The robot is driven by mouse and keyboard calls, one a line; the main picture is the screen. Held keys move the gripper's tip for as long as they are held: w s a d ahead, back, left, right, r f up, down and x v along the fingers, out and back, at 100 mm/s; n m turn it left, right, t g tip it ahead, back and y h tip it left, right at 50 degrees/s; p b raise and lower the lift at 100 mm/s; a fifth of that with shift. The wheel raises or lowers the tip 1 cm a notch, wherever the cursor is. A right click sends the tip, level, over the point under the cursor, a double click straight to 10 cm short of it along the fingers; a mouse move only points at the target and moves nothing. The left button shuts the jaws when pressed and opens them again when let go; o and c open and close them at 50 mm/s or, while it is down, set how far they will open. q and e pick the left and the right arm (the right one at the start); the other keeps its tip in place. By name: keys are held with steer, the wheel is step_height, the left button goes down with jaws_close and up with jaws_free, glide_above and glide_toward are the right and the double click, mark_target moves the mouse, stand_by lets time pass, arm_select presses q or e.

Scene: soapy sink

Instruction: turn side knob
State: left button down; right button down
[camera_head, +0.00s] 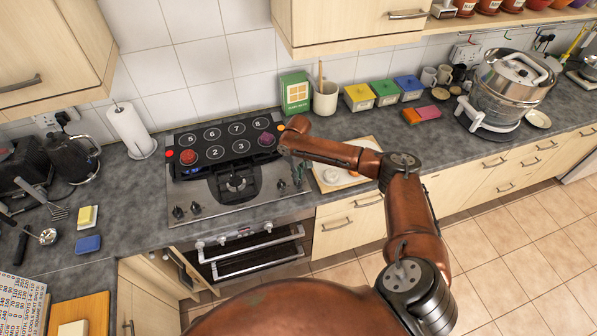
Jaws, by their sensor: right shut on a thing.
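A black panel (228,128) with numbered white circles stands slanted at the back of the steel cooktop (214,196). A small red knob (169,154) shows at its left side and a small orange one (281,127) at its right end. On its face are a larger red piece (188,157) and a purple piece (266,139). My right gripper (298,172) points down at the right end of the panel and cooktop. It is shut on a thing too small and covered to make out. My left gripper is out of view.
A paper towel roll (131,129) and a black kettle (72,158) stand left of the cooktop. A green box (295,92) and a white utensil pot (325,98) stand behind my right gripper. A board (345,168) lies right of it.

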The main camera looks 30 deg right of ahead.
steer(key=n+p, duration=0.2)
steer(key=shift+r+n, duration=0.15)
steer(key=shift+n, duration=0.25)
steer(key=n+p, duration=0.1)
steer(key=n, duration=0.2)
steer(key=shift+n+p, duration=0.3)
steer(key=shift+p, duration=0.05)
steer(key=n+p, duration=0.1)
steer(key=n, duration=0.2)
steer(key=shift+n, duration=0.3)
steer(key=n, duration=0.3)
steer(key=shift+n, duration=0.4)
steer(key=n, duration=0.3)
steer(key=shift+n, duration=0.3)
steer(key=n, duration=0.4)
steer(key=shift+n, duration=0.3)
steer(key=n, duration=0.4)
steer(key=shift+b, duration=0.4)
steer(key=n, duration=0.4)
steer(key=shift+f+b, duration=0.2)
steer(key=shift+b, duration=0.2)
steer(key=shift+n, duration=0.5)
